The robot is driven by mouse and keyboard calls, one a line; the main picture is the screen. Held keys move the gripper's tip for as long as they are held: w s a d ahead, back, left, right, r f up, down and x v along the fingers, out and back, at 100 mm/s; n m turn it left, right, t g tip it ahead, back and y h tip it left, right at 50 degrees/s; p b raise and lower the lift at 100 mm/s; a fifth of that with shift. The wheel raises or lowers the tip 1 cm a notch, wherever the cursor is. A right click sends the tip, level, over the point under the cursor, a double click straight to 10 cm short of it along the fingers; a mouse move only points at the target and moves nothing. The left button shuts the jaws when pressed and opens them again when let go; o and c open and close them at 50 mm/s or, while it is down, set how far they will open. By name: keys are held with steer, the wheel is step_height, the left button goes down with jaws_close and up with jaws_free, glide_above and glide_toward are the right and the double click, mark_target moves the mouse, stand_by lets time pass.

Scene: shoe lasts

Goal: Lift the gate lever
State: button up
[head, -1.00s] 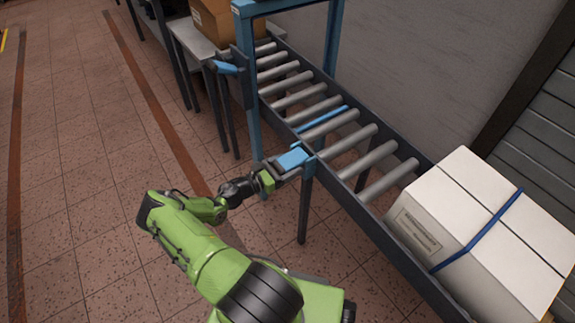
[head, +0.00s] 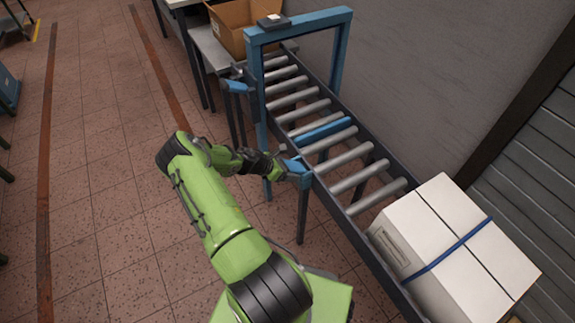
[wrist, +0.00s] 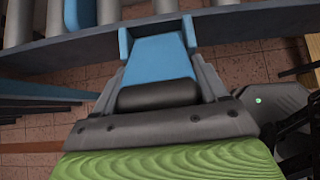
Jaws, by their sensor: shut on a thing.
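The gate lever (head: 297,165) is a blue paddle on the near side rail of the roller conveyor, at the top of a blue leg. My gripper (head: 288,170) has reached it from the left. In the wrist view the lever (wrist: 160,60) lies between my two grey fingers, and they are shut on it. Blue bracket cheeks stand on both sides of its far end. A blue gate bar (head: 321,133) lies across the conveyor between the rollers, level with the lever. A corner of it also shows in the wrist view (wrist: 82,12).
A white carton (head: 455,245) with a blue strap sits on the conveyor at the lower right. A blue frame (head: 300,27) spans the conveyor, with another blue-topped bracket (head: 237,87) beside it. An open cardboard box (head: 235,25) stands beyond.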

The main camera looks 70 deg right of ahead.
steer(key=shift+s+d+r+t+y+p, duration=0.25)
steer(key=shift+r+t+y+p, duration=0.25)
steer(key=shift+t+y+p, duration=0.4)
steer(key=o, duration=1.4)
steer(key=p+v, duration=0.3)
steer(key=v, duration=1.2)
steer(key=shift+w+r, duration=0.25)
steer(key=shift+r, duration=0.05)
steer(key=shift+a, duration=0.1)
